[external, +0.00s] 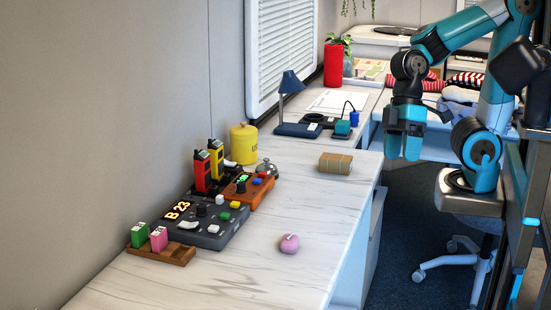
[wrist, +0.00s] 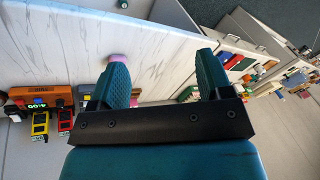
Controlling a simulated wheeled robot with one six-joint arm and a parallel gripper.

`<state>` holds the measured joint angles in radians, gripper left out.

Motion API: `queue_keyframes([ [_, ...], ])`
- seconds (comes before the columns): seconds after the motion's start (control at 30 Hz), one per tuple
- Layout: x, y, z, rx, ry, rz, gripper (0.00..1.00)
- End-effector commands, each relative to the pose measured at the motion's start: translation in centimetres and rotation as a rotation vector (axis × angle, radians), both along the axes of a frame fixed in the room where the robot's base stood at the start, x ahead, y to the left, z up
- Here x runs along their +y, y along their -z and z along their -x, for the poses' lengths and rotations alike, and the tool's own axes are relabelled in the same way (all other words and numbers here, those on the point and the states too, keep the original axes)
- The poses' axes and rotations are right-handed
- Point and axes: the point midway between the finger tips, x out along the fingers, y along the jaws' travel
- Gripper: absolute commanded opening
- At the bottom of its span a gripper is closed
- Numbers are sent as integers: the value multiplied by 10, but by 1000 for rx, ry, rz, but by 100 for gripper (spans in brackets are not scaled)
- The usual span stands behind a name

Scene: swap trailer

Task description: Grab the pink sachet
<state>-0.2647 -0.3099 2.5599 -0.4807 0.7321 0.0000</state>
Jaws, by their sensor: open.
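A small rounded pink pouch (external: 289,243), which looks like the pink sachet, lies alone on the marble-patterned bench near its front edge. In the wrist view the pouch (wrist: 117,57) shows just past the tip of the left finger, which may hide part of it. My gripper (external: 404,155) is open and empty, with its fingers pointing down. It is beyond the bench's right edge in the external view, well apart from the pouch. In the wrist view its two fingers (wrist: 164,75) stand wide apart with nothing held between them.
A pink packet (external: 158,240) and a green one (external: 139,235) stand in a wooden holder (external: 172,257). Behind are a grey control panel (external: 212,240), an orange box (external: 246,193), red and yellow radios and a yellow canister (external: 243,145). A tan bundle (external: 335,163) lies farther back. Bench around the pouch is clear.

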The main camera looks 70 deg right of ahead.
Motion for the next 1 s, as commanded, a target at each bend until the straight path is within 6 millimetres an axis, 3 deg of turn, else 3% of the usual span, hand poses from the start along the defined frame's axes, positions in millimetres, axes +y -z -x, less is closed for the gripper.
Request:
queue_keyframes([
  [0.13, 0, 1, -5, -7, -16, 7, 72],
  [0.23, 1, 4, -30, -40, -109, 46, 72],
  [0.5, 21, 34, -163, -162, -659, 247, 72],
  [0.63, 34, 50, -207, -179, -873, 305, 72],
  [0.8, 42, 61, -231, -184, -1003, 331, 72],
  [1.0, 42, 94, -232, -181, -1017, 332, 72],
])
